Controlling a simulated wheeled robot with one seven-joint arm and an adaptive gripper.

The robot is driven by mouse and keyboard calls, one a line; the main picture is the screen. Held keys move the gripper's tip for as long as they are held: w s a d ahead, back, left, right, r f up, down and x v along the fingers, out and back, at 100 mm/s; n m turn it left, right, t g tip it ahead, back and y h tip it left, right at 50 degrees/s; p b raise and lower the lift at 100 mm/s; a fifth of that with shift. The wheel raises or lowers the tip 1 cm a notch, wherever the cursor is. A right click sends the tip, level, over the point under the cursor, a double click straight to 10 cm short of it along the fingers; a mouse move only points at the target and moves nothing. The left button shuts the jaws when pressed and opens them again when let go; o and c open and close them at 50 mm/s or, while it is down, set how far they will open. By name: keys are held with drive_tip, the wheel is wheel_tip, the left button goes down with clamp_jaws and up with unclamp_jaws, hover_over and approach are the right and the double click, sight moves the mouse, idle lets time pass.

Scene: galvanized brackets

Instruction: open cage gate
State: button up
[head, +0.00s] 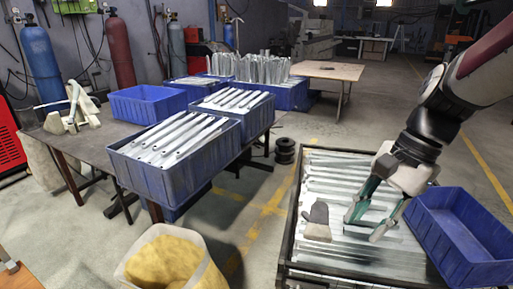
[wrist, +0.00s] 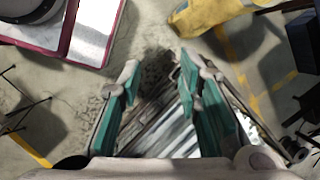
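The cage is a black-framed crate (head: 296,205) at the lower right of the head view, filled with stacked galvanized brackets (head: 335,182). Its gate cannot be made out clearly; the front side is cut by the picture's lower edge. My gripper (head: 361,229) is over the front part of the cage, pointing down and toward the front. Its two green fingers are spread with nothing visible between them. In the wrist view, my gripper (wrist: 159,64) shows apart fingertips, with silvery brackets (wrist: 182,138) and a dark bar behind them. Whether a fingertip touches the cage I cannot tell.
A grey glove (head: 318,222) lies on the brackets left of my gripper. A blue bin (head: 462,238) sits at the cage's right side. A yellow-filled sack (head: 172,262) stands on the floor to the left. A table with blue bins (head: 185,165) is farther left.

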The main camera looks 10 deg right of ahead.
drive_tip(key=w+d+f+m+t+y+b, duration=0.2)
drive_tip(key=w+d+f+m+y+b, duration=0.15)
drive_tip(key=d+f+m, duration=0.75)
drive_tip(key=w+d+f+m+t+y+b, duration=0.25)
drive_tip(key=w+d+f+m+b, duration=0.2)
drive_tip(key=d+f+m, duration=0.6)
drive_tip(key=s+d+f+m+t+b, duration=0.3)
drive_tip(key=s+d+f+m, duration=0.15)
drive_tip(key=f, duration=0.55)
drive_tip(key=s+d+f+m+t+h+b, duration=0.1)
drive_tip(key=s+d+f+m+t+b, duration=0.3)
drive_tip(key=f, duration=0.6)
drive_tip(key=s+d+f+m+t+b, duration=0.25)
drive_tip(key=f+m, duration=0.35)
drive_tip(key=f, duration=0.4)
drive_tip(key=b+x, duration=0.1)
drive_tip(key=x, duration=1.2)
drive_tip(key=shift+w+a+r, duration=0.1)
drive_tip(key=shift+w+a, duration=0.2)
drive_tip(key=shift+c, duration=0.2)
clamp_jaws()
